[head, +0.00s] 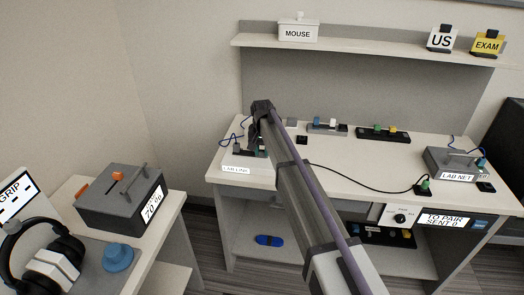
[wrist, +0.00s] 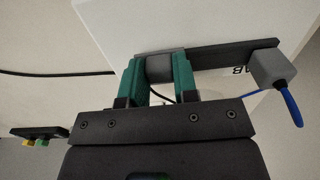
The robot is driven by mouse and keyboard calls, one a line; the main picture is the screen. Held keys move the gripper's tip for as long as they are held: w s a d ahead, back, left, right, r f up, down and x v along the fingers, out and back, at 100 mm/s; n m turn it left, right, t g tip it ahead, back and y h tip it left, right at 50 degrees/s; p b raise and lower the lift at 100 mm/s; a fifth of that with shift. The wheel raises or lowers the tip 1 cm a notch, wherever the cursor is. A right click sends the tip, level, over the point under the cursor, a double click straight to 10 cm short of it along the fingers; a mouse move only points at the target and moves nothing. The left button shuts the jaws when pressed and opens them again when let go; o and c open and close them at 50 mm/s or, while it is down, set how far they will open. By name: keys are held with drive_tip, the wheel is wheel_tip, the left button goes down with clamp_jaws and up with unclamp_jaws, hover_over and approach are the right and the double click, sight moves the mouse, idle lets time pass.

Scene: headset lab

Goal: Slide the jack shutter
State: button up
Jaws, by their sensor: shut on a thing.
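My gripper (head: 260,144) is at the back left of the desk, over the unit with the label "LAB LINK" (head: 237,169). In the wrist view, the two green fingers of my gripper (wrist: 157,78) are shut on a small grey block, which I take to be the jack shutter (wrist: 158,68). The block sits against a long dark bar (wrist: 215,55). A grey plug (wrist: 272,68) with a blue cable (wrist: 293,108) is at the bar's right end, apart from the fingers. In the head view my arm hides part of the unit.
A "LAB NET" box (head: 452,163) stands at the desk's right. Two strips of coloured pieces (head: 327,127) (head: 382,134) lie at the back. A black cable (head: 350,180) crosses the desk to a green plug (head: 424,187). A shelf (head: 365,52) hangs above. Mid-desk is mostly clear.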

sight(259, 168)
clamp_jaws()
drive_tip(key=s, duration=0.6)
drive_tip(key=shift+a, duration=0.25)
drive_tip(key=o, duration=0.9)
unclamp_jaws()
drive_tip(key=shift+o, duration=0.2)
wheel_tip(259, 168, up, 11)
drive_tip(key=p, duration=1)
drive_tip(key=shift+p, duration=0.4)
drive_tip(key=shift+f, duration=0.1)
